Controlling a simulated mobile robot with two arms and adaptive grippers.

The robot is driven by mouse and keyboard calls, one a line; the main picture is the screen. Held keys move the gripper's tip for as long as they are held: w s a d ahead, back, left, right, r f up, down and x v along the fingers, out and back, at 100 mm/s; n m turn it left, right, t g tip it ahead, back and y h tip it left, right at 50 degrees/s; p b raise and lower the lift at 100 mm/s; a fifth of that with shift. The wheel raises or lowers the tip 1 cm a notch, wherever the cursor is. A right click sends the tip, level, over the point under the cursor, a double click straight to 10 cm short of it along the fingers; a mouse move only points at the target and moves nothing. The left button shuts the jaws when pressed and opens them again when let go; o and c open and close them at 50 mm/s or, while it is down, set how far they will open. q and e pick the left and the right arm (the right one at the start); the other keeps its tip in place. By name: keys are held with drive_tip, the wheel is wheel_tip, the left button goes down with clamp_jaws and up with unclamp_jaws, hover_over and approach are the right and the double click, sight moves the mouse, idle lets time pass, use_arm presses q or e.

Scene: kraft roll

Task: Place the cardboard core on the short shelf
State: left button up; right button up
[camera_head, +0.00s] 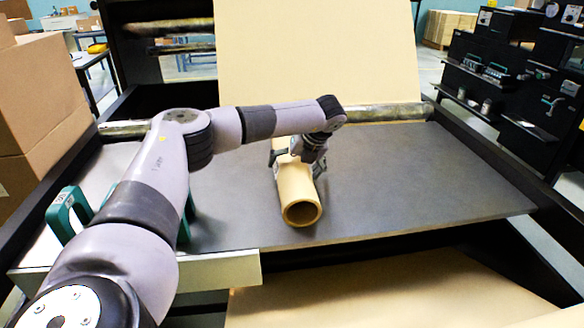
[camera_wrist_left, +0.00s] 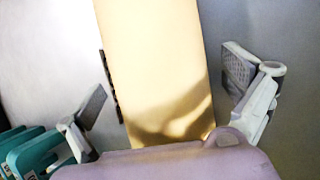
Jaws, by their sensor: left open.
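The cardboard core (camera_head: 297,192), a tan hollow tube, lies on the dark grey table with its open end towards me. In the left wrist view the core (camera_wrist_left: 152,60) runs down the middle of the picture. My left gripper (camera_head: 298,160) is above the core, fingers pointing down. It is open, with one finger on each side of the tube; gaps show beside both fingers in the left wrist view (camera_wrist_left: 168,90). My right gripper is not in view. I cannot tell for sure which surface is the short shelf; a pale-edged ledge (camera_head: 215,270) is at the lower left.
The dark table (camera_head: 410,185) is clear to the right of the core. Green handles (camera_head: 65,215) stand at the left. A metal bar (camera_head: 385,112) and a tall kraft sheet (camera_head: 320,45) are behind. Cardboard boxes (camera_head: 40,90) are at left, black stepped shelves (camera_head: 500,75) at right.

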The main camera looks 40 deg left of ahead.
use_arm(q)
drive_tip(key=shift+a+f, duration=0.15)
drive_tip(key=shift+f, duration=0.1)
drive_tip(key=shift+c, duration=0.5)
drive_tip(key=shift+w+r, duration=0.1)
drive_tip(key=shift+r, duration=0.05)
drive_tip(key=c, duration=1.8)
